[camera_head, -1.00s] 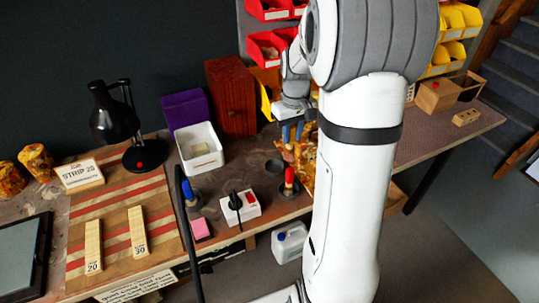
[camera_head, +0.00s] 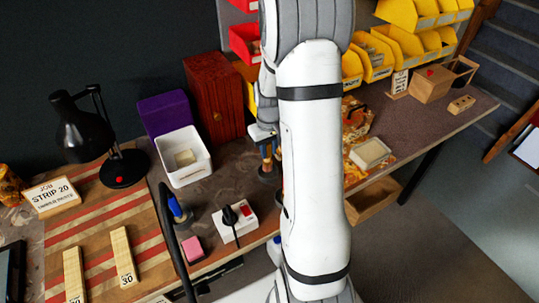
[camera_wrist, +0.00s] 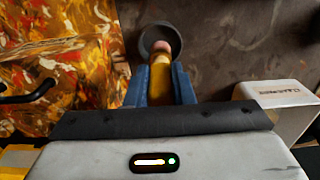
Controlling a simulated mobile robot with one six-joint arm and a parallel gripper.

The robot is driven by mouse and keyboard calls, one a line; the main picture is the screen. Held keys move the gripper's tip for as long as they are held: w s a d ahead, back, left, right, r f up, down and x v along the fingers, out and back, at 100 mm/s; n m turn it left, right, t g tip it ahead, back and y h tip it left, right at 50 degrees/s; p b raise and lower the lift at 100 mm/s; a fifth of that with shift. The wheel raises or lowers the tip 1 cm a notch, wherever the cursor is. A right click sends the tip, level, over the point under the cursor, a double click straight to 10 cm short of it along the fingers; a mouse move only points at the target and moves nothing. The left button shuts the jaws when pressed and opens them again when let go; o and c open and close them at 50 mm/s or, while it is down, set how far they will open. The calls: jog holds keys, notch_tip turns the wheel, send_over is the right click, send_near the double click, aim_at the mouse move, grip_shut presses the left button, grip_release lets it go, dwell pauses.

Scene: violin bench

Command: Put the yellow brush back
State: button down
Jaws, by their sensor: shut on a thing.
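The yellow brush (camera_wrist: 160,88) is between the two blue fingers of my gripper (camera_wrist: 159,76) in the wrist view. The fingers are shut on it. Its pinkish end points at a round dark holder (camera_wrist: 147,40) and overlaps the holder's opening in the picture. I cannot tell whether the end is inside the holder or above it. In the head view my gripper (camera_head: 267,147) is low over the bench, just above the dark holder (camera_head: 265,174), partly hidden by my arm. The brush is hard to make out there.
A blue-handled brush (camera_head: 176,207) stands at the bench front, left of a white switch box (camera_head: 235,221). A white bin (camera_head: 183,157) is to the left.

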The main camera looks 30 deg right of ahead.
aim_at(269, 162)
notch_tip(269, 162, down, 3)
jog(key=shift+f, duration=0.1)
jog(key=shift+s, duration=0.1)
jog(key=c, duration=1.3)
grip_release()
jog(key=shift+o, duration=0.2)
